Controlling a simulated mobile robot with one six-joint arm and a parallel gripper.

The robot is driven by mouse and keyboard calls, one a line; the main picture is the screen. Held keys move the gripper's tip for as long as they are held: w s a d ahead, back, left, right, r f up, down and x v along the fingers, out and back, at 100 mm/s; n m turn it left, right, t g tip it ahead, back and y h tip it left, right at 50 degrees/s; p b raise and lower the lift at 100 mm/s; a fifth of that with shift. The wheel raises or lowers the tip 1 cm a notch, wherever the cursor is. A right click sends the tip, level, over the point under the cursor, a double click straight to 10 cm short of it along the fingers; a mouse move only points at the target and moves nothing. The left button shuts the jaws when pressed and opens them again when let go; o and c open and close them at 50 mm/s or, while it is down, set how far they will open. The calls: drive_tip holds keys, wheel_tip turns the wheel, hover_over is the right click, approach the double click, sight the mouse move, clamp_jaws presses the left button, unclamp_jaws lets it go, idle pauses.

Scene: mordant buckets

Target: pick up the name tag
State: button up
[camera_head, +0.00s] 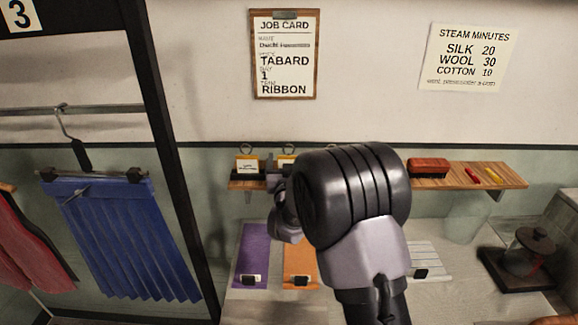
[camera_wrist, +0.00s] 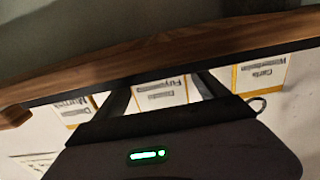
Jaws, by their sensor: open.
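Name tags stand in a row along the wooden shelf. In the head view, one white tag with a yellow border and a ring (camera_head: 248,165) is at the shelf's left end, with another (camera_head: 287,163) just right of it. The wrist view, upside down, shows a left tag (camera_wrist: 76,110), a middle tag (camera_wrist: 160,95) and a right tag (camera_wrist: 262,75). My gripper (camera_wrist: 163,88) is open, its dark fingers on either side of the middle tag in this view. I cannot tell whether they touch it. My arm hides the shelf's middle in the head view.
Below are purple (camera_head: 254,250) and orange (camera_head: 299,256) cloths. A job card (camera_head: 285,55) hangs above; a dark post (camera_head: 180,170) stands left.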

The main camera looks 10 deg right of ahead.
drive_tip(key=shift+w, duration=0.5)
drive_tip(key=c, duration=1.4)
drive_tip(key=shift+r, duration=0.1)
